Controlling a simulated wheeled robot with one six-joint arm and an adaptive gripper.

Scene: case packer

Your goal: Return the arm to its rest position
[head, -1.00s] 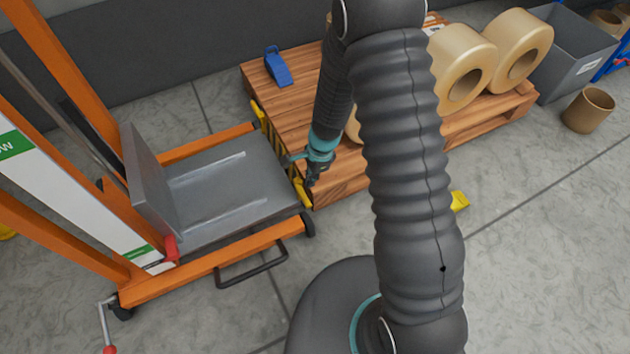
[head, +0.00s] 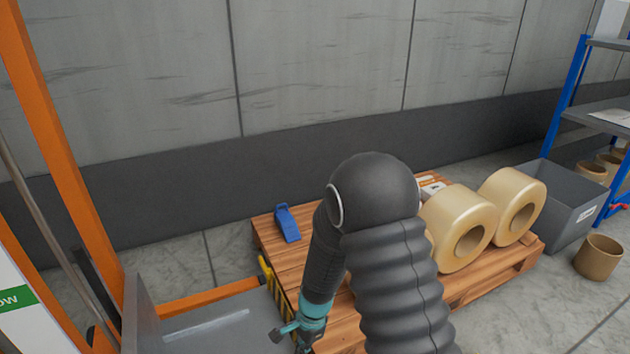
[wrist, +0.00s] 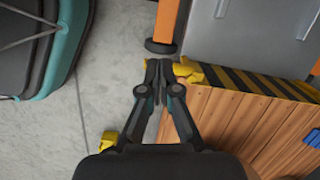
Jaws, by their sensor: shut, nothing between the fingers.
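My gripper (wrist: 158,70) shows in the wrist view with its two fingers together and nothing between them. It points down at the gap between the orange lift truck's leg and the wooden pallet's corner. In the head view my gripper is at the lower edge, mostly cut off, beside the pallet's left side. My dark, ribbed arm stands bent in front of the pallet (head: 275,240) and hides part of it.
The orange lift truck (head: 45,110) with its grey platform (head: 215,330) stands at the left. On the pallet are a blue wedge-like object (head: 287,222) and large tan rolls (head: 460,230). A grey bin (head: 560,205), a brown tube (head: 598,257) and blue shelving (head: 567,85) are at the right.

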